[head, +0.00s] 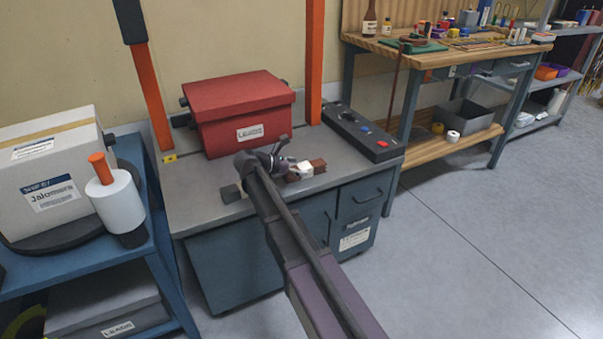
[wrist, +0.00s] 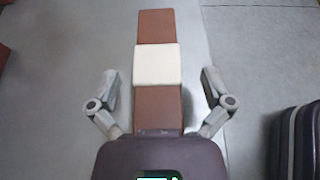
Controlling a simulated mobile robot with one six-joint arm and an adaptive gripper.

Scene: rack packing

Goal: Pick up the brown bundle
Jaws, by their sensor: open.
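The brown bundle (wrist: 157,108) is a long brown bar with a wide white band (wrist: 157,67) around its middle. It lies on the grey top of the blue cabinet (head: 210,172), in front of the red box, and its brown end also shows in the head view (head: 318,165). My gripper (wrist: 161,76) is open, with one finger on each side of the bundle and a gap on both sides. The bundle's near end is hidden behind the gripper's body in the wrist view. In the head view my arm covers part of the gripper.
A red lidded box (head: 240,113) stands behind the bundle. A black control box (head: 362,132) with buttons is to the right. Orange posts (head: 314,65) rise at the back. A blue cart (head: 152,215) with a carton and a white roll stands at left.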

